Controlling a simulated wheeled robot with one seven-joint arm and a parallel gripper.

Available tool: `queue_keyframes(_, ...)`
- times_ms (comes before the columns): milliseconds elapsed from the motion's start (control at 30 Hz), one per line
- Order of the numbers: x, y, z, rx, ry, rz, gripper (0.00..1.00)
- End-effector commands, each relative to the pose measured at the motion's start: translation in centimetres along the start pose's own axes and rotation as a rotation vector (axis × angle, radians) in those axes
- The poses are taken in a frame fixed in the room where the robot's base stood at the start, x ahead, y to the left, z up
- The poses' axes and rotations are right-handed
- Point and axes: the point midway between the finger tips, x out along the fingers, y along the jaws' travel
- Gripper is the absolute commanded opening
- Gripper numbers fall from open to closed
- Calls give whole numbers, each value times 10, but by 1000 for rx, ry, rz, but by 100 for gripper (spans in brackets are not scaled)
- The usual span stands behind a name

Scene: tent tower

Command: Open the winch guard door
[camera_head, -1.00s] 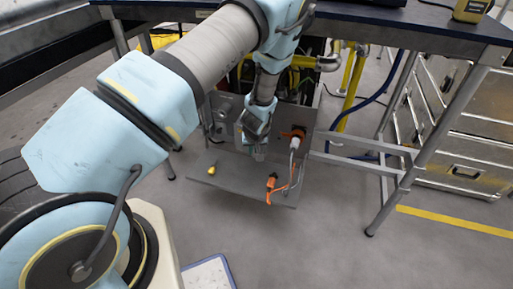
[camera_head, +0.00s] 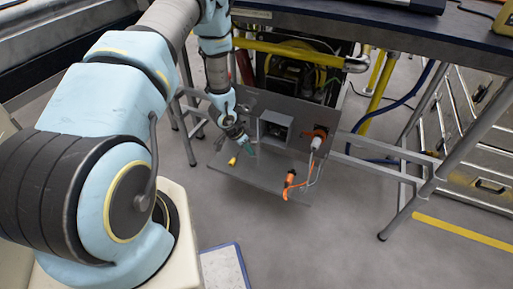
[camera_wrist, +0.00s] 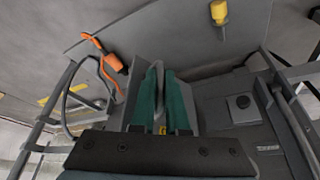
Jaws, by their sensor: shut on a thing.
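The grey winch housing (camera_head: 312,112) stands under the table, with an open square recess (camera_head: 275,130) in its front. My gripper (camera_head: 247,148), with green fingers, is just left of this recess and low. In the wrist view my gripper (camera_wrist: 163,80) is shut on a thin grey piece (camera_wrist: 158,70), which seems to be the edge of the winch guard door. The fingers hide most of the door, so its exact angle is unclear.
A grey shelf (camera_head: 262,178) juts out below, holding a yellow-tipped item (camera_head: 233,161) and an orange connector (camera_head: 290,178). Table legs (camera_head: 410,205) stand to the right.

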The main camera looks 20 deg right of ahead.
Motion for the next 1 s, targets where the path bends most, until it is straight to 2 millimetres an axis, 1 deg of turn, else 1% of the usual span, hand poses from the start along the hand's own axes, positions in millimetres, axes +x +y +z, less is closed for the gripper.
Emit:
queue_keyframes(33, -4, -6, 4, 30, 1, 14, 0)
queue_keyframes(67, -4, -8, 5, 43, 0, 19, 0)
queue_keyframes(433, -7, -34, 17, 37, -2, 16, 0)
queue_keyframes(700, -7, -42, 20, 37, -3, 16, 0)
queue_keyframes(1000, -6, -44, 20, 37, -4, 16, 0)
